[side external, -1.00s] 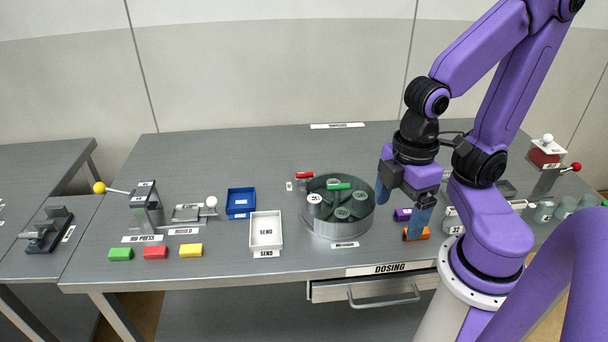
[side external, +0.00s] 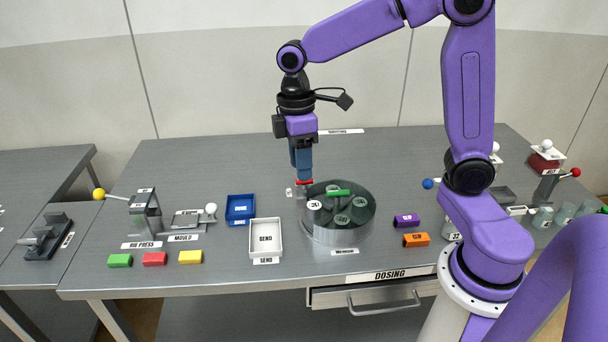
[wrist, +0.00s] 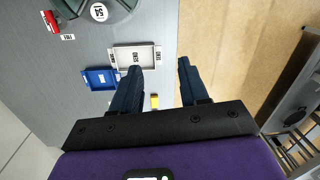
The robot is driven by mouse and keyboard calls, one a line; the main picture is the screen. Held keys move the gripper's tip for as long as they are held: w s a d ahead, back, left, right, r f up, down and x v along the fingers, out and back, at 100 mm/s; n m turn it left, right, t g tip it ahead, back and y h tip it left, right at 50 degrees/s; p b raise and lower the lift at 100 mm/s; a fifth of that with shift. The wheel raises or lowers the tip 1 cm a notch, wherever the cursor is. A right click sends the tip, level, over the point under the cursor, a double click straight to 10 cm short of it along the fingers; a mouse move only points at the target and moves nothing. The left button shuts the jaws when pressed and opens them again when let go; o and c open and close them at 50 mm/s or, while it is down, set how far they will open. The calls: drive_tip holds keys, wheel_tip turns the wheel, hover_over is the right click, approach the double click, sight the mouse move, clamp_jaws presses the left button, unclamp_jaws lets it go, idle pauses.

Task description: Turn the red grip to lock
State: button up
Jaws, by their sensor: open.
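The red grip (side external: 304,183) is a small bar at the left rim of the round grey dryer (side external: 338,222). In the wrist view the red grip (wrist: 50,21) lies at the upper left, outside the gap between my fingers. My gripper (side external: 302,177) points down and appears just above the red grip in the side view, partly overlapping it. In the wrist view my gripper (wrist: 159,67) is open with nothing between its fingers. A green bar (side external: 338,193) lies across the dryer's top, among several round numbered lids.
A white tray (side external: 265,238) and a blue tray (side external: 240,208) stand left of the dryer. Purple (side external: 406,220) and orange (side external: 416,240) blocks lie to its right. A press (side external: 145,213) and coloured blocks are farther left. Bare table lies behind the dryer.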

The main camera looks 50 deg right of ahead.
drive_tip(key=w+d+f+m, duration=0.1)
drive_tip(key=w+d+f, duration=0.1)
drive_tip(key=w+d, duration=0.85)
drive_tip(key=y, duration=0.1)
approach(304, 184)
drive_tip(key=shift+m+g, duration=0.4)
wheel_tip(304, 184, down, 7)
drive_tip(key=shift+w+f, duration=0.1)
drive_tip(key=shift+c, duration=0.2)
clamp_jaws()
